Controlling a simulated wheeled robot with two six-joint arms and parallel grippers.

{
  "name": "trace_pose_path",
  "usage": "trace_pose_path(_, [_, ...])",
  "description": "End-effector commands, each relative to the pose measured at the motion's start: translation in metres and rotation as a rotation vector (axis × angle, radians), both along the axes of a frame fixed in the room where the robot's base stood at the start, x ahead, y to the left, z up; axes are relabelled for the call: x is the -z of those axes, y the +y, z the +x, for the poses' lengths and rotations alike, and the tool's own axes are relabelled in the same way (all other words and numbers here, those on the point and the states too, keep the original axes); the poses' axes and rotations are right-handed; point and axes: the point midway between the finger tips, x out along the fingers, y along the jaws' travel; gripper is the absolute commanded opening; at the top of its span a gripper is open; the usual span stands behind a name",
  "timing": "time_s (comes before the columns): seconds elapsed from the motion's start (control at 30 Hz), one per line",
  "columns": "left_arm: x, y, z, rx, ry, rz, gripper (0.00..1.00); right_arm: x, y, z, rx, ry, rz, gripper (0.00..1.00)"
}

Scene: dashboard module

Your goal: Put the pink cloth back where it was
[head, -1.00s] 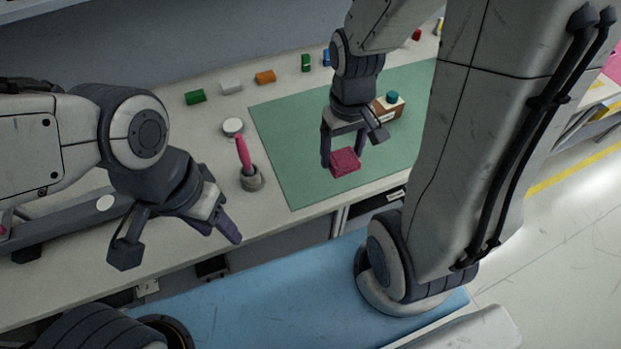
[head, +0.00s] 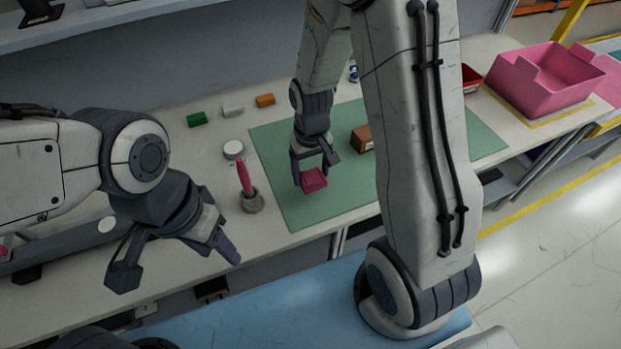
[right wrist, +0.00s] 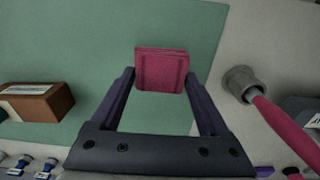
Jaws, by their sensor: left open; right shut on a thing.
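The pink cloth (head: 314,180) is a small folded dark-pink square over the left part of the green mat (head: 290,213). My right gripper (head: 312,168) is shut on it, and the right wrist view shows the cloth (right wrist: 162,70) between the fingertips. I cannot tell whether the cloth touches the mat.
A grey holder (head: 251,203) with a pink-handled tool stands left of the mat. A white round tin (head: 233,149) is behind it. A pink bin (head: 540,85) stands far right.

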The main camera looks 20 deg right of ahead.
Motion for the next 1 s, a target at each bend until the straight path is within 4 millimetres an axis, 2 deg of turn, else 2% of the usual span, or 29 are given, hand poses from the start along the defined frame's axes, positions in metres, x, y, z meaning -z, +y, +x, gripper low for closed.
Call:
trace_pose_path(0.1, [-0.001, 0.0, 0.0, 0.0, 0.0, 0.0, 0.5, 0.007, 0.001, 0.003, 0.0, 0.002, 0.0, 0.18])
trace_pose_path(0.33, [-0.004, 0.0, 0.0, 0.0, 0.0, 0.0, 0.5, 0.038, 0.001, 0.002, 0.0, 0.003, 0.0, 0.18])
trace_pose_path(0.77, [-0.001, 0.0, 0.0, 0.0, 0.0, 0.0, 0.5, 0.046, 0.001, 0.003, 0.0, -0.001, 0.0, 0.18])
trace_pose_path(0.8, [-0.001, 0.0, 0.0, 0.0, 0.0, 0.0, 0.5, 0.046, 0.001, 0.003, 0.0, -0.001, 0.0, 0.86])
trace_pose_path(0.83, [-0.002, 0.0, 0.0, 0.0, 0.0, 0.0, 0.5, 0.045, 0.001, 0.003, 0.0, -0.001, 0.0, 0.98])
trace_pose_path(1.0, [-0.002, 0.0, 0.0, 0.0, 0.0, 0.0, 0.5, 0.045, 0.001, 0.003, 0.0, -0.001, 0.0, 1.0])
